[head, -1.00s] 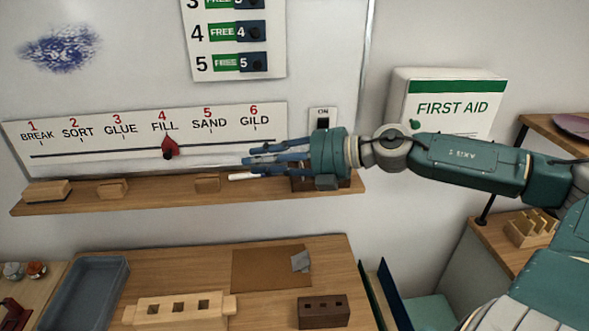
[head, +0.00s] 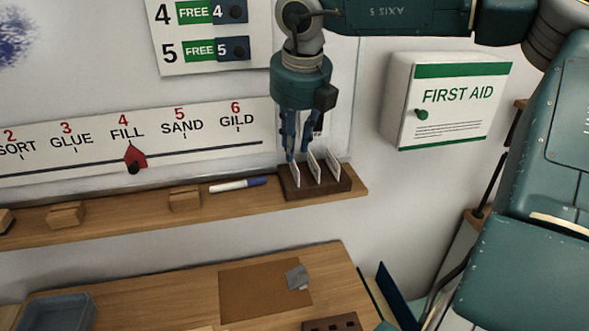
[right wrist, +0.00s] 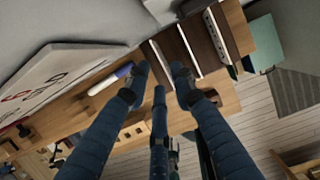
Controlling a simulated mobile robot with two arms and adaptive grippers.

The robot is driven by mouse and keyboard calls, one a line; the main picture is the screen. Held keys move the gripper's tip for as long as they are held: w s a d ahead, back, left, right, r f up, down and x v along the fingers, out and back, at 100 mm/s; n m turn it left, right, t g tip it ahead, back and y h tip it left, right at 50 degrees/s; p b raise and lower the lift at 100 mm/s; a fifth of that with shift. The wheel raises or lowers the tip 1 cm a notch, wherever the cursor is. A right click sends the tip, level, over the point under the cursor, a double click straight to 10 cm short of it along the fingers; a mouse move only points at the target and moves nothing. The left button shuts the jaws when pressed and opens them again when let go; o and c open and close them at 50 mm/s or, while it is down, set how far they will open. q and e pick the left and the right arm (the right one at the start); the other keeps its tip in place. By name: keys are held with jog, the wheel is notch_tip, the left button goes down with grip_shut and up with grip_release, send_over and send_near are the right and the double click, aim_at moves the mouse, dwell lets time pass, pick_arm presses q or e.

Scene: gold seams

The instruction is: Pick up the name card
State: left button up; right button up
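Several white cards stand upright in a dark wooden holder (head: 325,188) at the right end of the wall shelf; the leftmost card (head: 294,173) is closest to my fingers. Any names on them cannot be read. My right gripper (head: 303,148) points down just above the holder, fingers spread. In the right wrist view, its open fingertips (right wrist: 160,78) lie on either side of the leftmost card's top edge (right wrist: 160,57), and nothing is clasped. Other cards (right wrist: 189,50) stand to the right of it. My left gripper is out of view.
A marker (head: 238,185) lies on the shelf (head: 130,222) left of the holder, with wooden blocks (head: 185,199) farther left. A whiteboard strip with a red pointer (head: 135,158) is behind. The first aid box (head: 450,100) hangs to the right.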

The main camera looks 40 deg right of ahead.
aim_at(294, 162)
jog(key=shift+w+f, duration=0.1)
jog(key=shift+f, duration=0.2)
jog(key=p+x, duration=0.1)
jog(key=x, duration=0.1)
jog(key=s+p+x, duration=0.1)
jog(key=x, duration=0.1)
jog(key=shift+w+d+f+p, duration=0.1)
jog(key=shift+f+p, duration=0.1)
jog(key=shift+p, duration=0.2)
jog(key=shift+w+d+f, duration=0.15)
jog(key=shift+w+f, duration=0.05)
jog(key=shift+f, duration=0.2)
jog(key=shift+c, duration=1.1)
jog(key=shift+r, duration=0.1)
jog(key=c, duration=0.3)
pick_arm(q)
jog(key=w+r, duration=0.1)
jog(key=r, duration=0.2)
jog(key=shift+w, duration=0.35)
pick_arm(e)
grip_shut()
